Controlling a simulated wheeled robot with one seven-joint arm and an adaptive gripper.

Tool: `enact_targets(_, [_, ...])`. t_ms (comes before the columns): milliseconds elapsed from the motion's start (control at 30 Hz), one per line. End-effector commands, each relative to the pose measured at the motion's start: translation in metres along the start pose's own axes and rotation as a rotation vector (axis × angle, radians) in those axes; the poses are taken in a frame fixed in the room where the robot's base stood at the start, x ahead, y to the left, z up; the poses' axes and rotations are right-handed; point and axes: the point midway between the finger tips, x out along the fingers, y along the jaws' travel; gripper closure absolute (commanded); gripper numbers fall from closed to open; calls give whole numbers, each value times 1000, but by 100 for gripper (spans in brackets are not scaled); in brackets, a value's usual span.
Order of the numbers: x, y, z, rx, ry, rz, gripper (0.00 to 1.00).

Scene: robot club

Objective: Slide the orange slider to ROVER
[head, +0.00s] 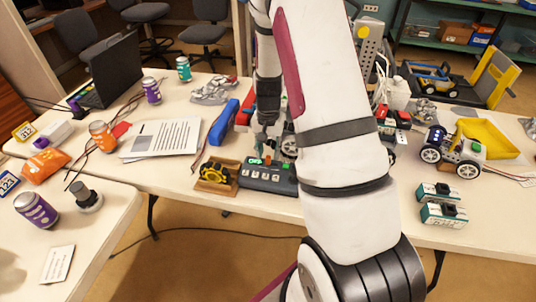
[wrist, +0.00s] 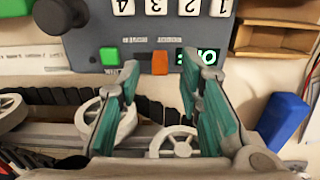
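The dark grey control box (head: 268,178) stands near the table's front edge, and it fills the top of the wrist view (wrist: 150,25). In the wrist view its orange slider (wrist: 159,62) sits between a green button (wrist: 109,56) on the left and a lit green display (wrist: 196,57) on the right. A dark slot shows just left of the slider. The small labels beside it are upside down and too blurred to read. My gripper (wrist: 156,78) is open and empty, its teal fingers apart on either side of the slider. In the head view my gripper (head: 265,145) is just above the box.
A wooden block with a yellow-and-black object (head: 214,175) stands left of the box. A blue object (head: 223,123) and paper sheets (head: 163,138) lie behind it. In the wrist view grey wheels (wrist: 103,120) show under the fingers. A wheeled rover (head: 452,152) stands at right.

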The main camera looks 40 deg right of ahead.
Motion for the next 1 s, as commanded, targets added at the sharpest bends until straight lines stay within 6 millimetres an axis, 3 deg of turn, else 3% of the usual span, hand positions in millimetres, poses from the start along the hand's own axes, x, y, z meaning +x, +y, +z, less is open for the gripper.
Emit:
enact_targets(200, [15,0,0,0,-1,0,67])
enact_targets(467, [16,0,0,0,0,-1,67])
enact_targets(500, [16,0,0,0,0,-1,69])
enact_targets(633, [16,0,0,0,0,-1,98])
enact_targets(867, [16,0,0,0,0,0,100])
enact_targets(1000, [16,14,0,5,-1,0,100])
